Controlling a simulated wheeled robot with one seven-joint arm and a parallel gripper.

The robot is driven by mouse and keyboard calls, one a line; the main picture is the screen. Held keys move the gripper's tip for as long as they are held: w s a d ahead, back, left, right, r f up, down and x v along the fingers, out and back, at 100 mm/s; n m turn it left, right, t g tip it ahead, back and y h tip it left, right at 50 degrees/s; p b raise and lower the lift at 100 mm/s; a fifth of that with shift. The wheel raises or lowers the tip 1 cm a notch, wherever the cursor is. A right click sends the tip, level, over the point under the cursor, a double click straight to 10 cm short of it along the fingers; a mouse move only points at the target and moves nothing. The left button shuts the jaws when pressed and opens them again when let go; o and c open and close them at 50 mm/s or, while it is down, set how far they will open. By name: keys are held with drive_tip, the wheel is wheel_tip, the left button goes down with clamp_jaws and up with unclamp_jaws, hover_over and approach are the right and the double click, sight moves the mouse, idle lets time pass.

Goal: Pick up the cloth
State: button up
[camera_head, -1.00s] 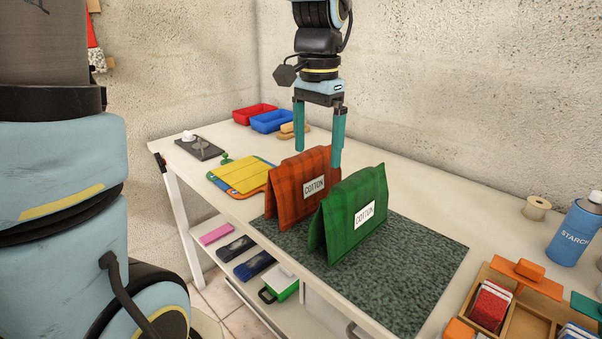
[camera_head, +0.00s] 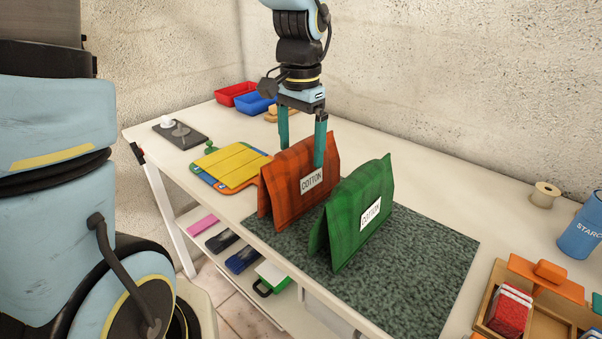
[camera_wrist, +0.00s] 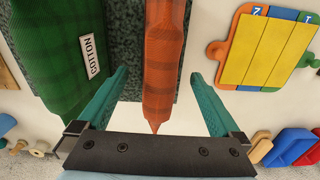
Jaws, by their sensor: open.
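Two folded checked cloths stand tent-like on a dark speckled mat (camera_head: 425,265). The orange cloth (camera_head: 290,184) and the green cloth (camera_head: 352,222) both carry a white COTTON label. My gripper (camera_head: 301,158) is open and points down at the orange cloth, with one finger in front of its face and the other partly hidden behind its top edge. In the wrist view my open gripper (camera_wrist: 158,75) has the orange cloth (camera_wrist: 163,60) between its teal fingers, with gaps on both sides. The green cloth (camera_wrist: 55,50) is outside the left finger there.
A yellow-panelled board (camera_head: 232,167) lies left of the orange cloth. Red (camera_head: 236,94) and blue (camera_head: 254,104) bins stand behind. A wooden organiser (camera_head: 545,325), a starch can (camera_head: 582,232) and a spool (camera_head: 544,195) are at right. The mat's front right is clear.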

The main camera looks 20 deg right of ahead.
sight(301, 175)
wheel_tip(301, 175, down, 5)
drive_tip(key=shift+w+d+r+p, duration=0.1)
drive_tip(key=shift+r+p, duration=0.1)
drive_tip(key=shift+p, duration=0.25)
drive_tip(key=c, duration=1.5)
drive_tip(key=shift+r, duration=0.15)
